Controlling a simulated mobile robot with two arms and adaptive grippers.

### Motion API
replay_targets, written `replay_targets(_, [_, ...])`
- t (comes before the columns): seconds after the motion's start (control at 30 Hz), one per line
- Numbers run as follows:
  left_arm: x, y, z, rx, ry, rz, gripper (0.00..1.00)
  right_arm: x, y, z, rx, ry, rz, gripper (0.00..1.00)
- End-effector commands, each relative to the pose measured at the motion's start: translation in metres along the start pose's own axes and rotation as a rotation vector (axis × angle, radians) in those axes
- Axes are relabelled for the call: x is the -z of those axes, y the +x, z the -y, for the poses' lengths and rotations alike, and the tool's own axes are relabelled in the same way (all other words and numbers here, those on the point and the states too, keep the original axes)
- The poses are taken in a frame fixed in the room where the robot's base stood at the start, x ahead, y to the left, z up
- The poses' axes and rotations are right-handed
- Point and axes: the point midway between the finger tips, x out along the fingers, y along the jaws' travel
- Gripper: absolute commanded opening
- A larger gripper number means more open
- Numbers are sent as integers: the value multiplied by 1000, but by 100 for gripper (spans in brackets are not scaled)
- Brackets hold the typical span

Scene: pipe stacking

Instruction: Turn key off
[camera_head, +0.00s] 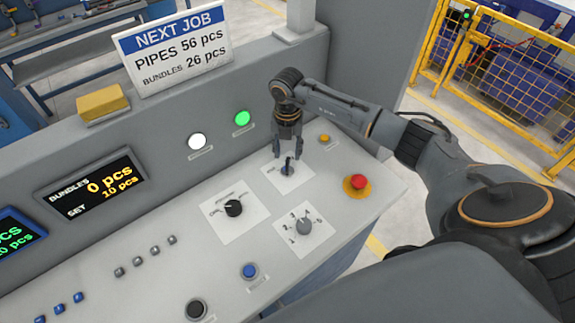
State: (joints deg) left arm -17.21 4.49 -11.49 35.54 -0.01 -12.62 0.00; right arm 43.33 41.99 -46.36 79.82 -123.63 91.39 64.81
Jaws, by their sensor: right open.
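The key (288,164) is a small dark upright piece in a switch on a white label plate, on the sloped control panel (185,268). Its exact angle is too small to read. My right gripper (287,153) points down over the key switch, with its fingers spread to either side of the key's top. I cannot tell whether a finger touches the key. My left gripper is not in view.
A black knob (234,208), a grey selector knob (304,226) and a red emergency button (357,183) are close by. A green lamp (242,118) and a white lamp (197,141) are lit behind. A blue button (249,270) is nearer the front.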

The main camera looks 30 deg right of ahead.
Motion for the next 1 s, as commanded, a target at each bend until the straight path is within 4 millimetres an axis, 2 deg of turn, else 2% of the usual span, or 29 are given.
replay_targets(0.03, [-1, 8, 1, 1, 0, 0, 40, 0, 9, 0, 0, 0, 0, 42])
replay_targets(0.1, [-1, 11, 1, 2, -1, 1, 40, 0, 12, 0, 0, 1, 0, 42])
replay_targets(0.57, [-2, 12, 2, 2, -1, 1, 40, 0, 15, 0, 0, 0, 0, 42])
replay_targets(1.0, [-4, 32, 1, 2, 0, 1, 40, 0, 41, 0, 0, -1, 0, 42])
